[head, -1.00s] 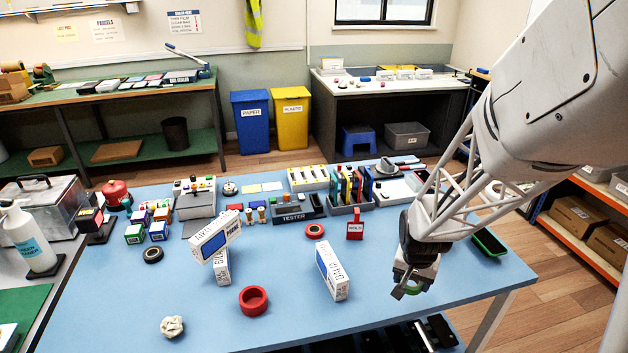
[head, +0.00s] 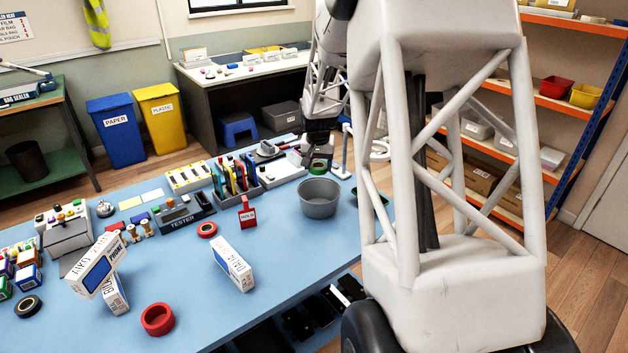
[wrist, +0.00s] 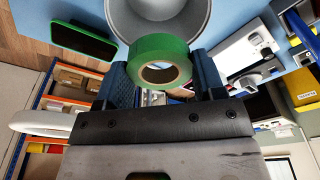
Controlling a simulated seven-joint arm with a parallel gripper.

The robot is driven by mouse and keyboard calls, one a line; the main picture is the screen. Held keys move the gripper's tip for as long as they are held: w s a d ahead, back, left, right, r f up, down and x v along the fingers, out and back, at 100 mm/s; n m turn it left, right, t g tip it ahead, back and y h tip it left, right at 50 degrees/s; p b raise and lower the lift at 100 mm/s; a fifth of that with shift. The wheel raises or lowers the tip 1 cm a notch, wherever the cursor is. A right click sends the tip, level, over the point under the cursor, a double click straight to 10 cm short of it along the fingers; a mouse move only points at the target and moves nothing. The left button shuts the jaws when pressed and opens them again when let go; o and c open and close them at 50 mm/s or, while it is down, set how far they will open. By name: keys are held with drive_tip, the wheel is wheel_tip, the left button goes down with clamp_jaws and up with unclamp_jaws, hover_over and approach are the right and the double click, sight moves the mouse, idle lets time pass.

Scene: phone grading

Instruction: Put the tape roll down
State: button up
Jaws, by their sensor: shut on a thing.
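The green tape roll (wrist: 160,62) is between the two fingers of my gripper (wrist: 164,85) in the wrist view, and the gripper is shut on it. In the head view the tape roll (head: 318,167) shows as a small green ring below my gripper (head: 320,160), just above and behind a grey round tub (head: 319,198). In the wrist view the tub (wrist: 158,12) lies right beyond the roll. The roll appears held up, apart from the blue table (head: 280,260). My arm hides part of the table's right side.
A white ring on a stand (head: 380,150) is close by. The front middle of the table is clear.

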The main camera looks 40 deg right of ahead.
drive_tip(key=shift+w+d+r, duration=0.2)
drive_tip(key=shift+w+d, duration=0.25)
drive_tip(key=shift+d, duration=0.05)
drive_tip(key=shift+f, duration=0.2)
approach(319, 188)
drive_tip(key=shift+s+a+f, duration=0.5)
drive_tip(key=shift+s+f, duration=0.2)
drive_tip(key=shift+f, duration=0.2)
drive_tip(key=shift+s+a+f, duration=0.45)
drive_tip(key=shift+s+f, duration=0.2)
drive_tip(key=shift+f, duration=0.2)
drive_tip(key=shift+s+a+f, duration=0.5)
drive_tip(key=shift+s+f, duration=0.2)
drive_tip(key=shift+f, duration=0.2)
drive_tip(key=o, duration=1)
